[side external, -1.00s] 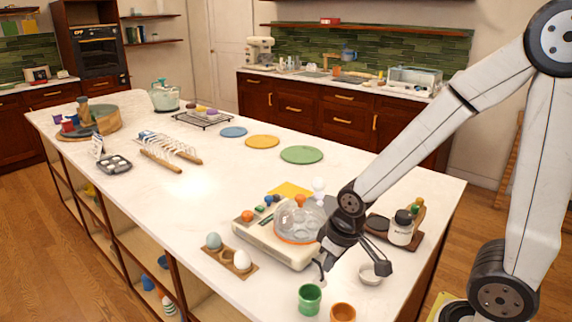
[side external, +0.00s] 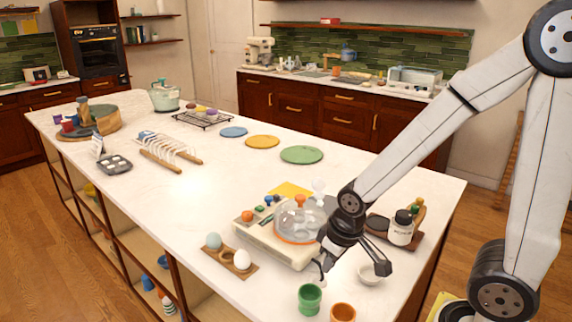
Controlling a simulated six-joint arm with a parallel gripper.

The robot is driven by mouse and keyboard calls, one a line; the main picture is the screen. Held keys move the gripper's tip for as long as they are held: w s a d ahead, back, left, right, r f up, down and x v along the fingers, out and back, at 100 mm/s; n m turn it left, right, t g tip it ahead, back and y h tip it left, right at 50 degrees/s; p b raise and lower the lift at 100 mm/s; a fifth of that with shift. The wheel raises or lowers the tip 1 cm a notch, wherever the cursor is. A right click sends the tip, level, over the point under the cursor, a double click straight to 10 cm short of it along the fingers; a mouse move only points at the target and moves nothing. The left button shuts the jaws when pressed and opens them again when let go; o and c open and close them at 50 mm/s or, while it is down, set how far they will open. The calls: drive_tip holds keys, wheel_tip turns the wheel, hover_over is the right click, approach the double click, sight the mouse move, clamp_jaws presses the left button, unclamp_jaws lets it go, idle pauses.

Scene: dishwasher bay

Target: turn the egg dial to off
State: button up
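A cream egg cooker (side external: 270,240) with a clear dome lid (side external: 299,220) sits near the front right of the white island. An orange knob (side external: 247,216) stands on its left end, and small green and blue parts lie beside it. Which part is the egg dial, and its setting, cannot be told at this size. My gripper (side external: 352,272) is just right of the cooker, low over the counter, its two fingers spread apart and nothing between them. My gripper hides part of the cooker's right side.
A wooden holder (side external: 225,259) with two eggs is left of the cooker. A dark tray with bottles (side external: 402,228) stands to the right.

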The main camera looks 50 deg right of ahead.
drive_tip(key=o, duration=0.7)
drive_tip(key=shift+w+r, duration=0.1)
drive_tip(key=shift+w, duration=0.2)
drive_tip(key=shift+o, duration=0.8)
drive_tip(key=w+d+r+m+g, duration=0.1)
drive_tip(key=w+m, duration=0.6)
drive_tip(key=w, duration=0.9)
wheel_tip(320, 180, up, 2)
drive_tip(key=shift+w+d, duration=0.4)
drive_tip(key=shift+d, duration=0.15)
drive_tip(key=m+g, duration=0.1)
drive_tip(key=m, duration=0.6)
hover_over(247, 213)
drive_tip(key=s, duration=0.1)
drive_tip(key=shift+a+r, duration=0.2)
drive_tip(key=shift+r, duration=0.1)
drive_tip(key=shift+w+d+m+g, duration=0.25)
drive_tip(key=shift+w+m+g, duration=0.05)
drive_tip(key=shift+w+m, duration=0.25)
drive_tip(key=shift+f, duration=0.15)
drive_tip(key=shift+f, duration=3.75)
clamp_jaws()
